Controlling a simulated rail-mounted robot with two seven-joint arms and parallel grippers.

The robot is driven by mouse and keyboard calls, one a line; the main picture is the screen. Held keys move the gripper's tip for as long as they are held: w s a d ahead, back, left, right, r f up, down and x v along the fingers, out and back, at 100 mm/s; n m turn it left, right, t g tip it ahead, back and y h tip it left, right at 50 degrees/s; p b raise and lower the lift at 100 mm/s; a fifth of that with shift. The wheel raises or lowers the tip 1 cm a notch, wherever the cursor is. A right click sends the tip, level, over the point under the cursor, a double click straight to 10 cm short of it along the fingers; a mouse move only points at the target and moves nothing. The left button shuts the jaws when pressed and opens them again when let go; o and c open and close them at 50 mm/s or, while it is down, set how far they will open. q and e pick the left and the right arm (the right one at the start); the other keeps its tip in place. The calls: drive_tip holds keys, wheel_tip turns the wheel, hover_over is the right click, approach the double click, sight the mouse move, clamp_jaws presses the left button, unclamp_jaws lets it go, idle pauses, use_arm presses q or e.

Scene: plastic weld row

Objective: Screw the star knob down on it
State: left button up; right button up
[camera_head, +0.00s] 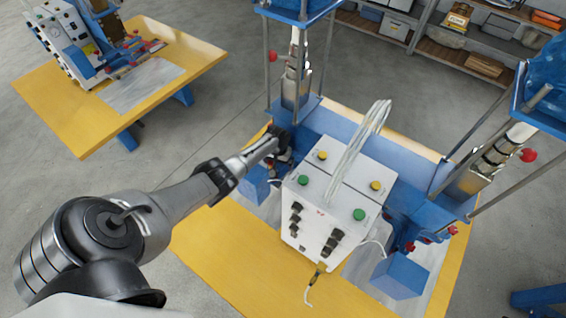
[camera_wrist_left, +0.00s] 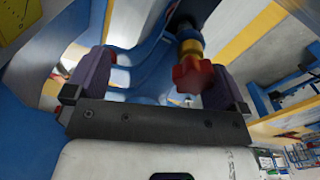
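A red star knob (camera_wrist_left: 192,75) with a brass-yellow collar and a dark part behind it shows in the left wrist view, in front of a blue curved clamp body (camera_wrist_left: 140,62). My left gripper (camera_wrist_left: 158,80) is open, with one finger on each side of the picture. The knob lies between the fingers, nearer the right one; I cannot tell whether they touch. In the head view my left gripper (camera_head: 282,150) is at the left side of the blue weld machine (camera_head: 325,122), and the knob there is hidden. My right gripper is not in view.
A white control box (camera_head: 325,215) with green and yellow buttons and a grey cable loop stands right of my left gripper. Upright rods and blue-topped columns flank the machine. A second yellow table (camera_head: 60,110) stands at the upper left, with shelves at the back.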

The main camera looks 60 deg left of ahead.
sight(269, 162)
use_arm(q)
drive_tip(key=shift+s+a+p, duration=0.35)
drive_tip(key=shift+s+a, duration=0.45)
drive_tip(key=shift+s, duration=0.1)
drive_tip(key=n, duration=0.1)
drive_tip(key=s+a+n, duration=0.1)
drive_tip(key=n, duration=0.1)
drive_tip(key=shift+s+f+g, duration=0.15)
drive_tip(key=shift+f+g, duration=0.05)
drive_tip(key=shift+g, duration=0.1)
drive_tip(key=n, duration=0.1)
drive_tip(key=s+a+n, duration=0.1)
drive_tip(key=n, duration=0.1)
drive_tip(key=shift+n, duration=0.3)
drive_tip(key=n, duration=0.4)
drive_tip(key=shift+n, duration=0.4)
drive_tip(key=n, duration=0.7)
drive_tip(key=shift+s+a, duration=0.15)
drive_tip(key=shift+a, duration=0.05)
drive_tip(key=shift+d, duration=0.1)
drive_tip(key=shift+w+d, duration=0.95)
drive_tip(key=shift+w, duration=0.2)
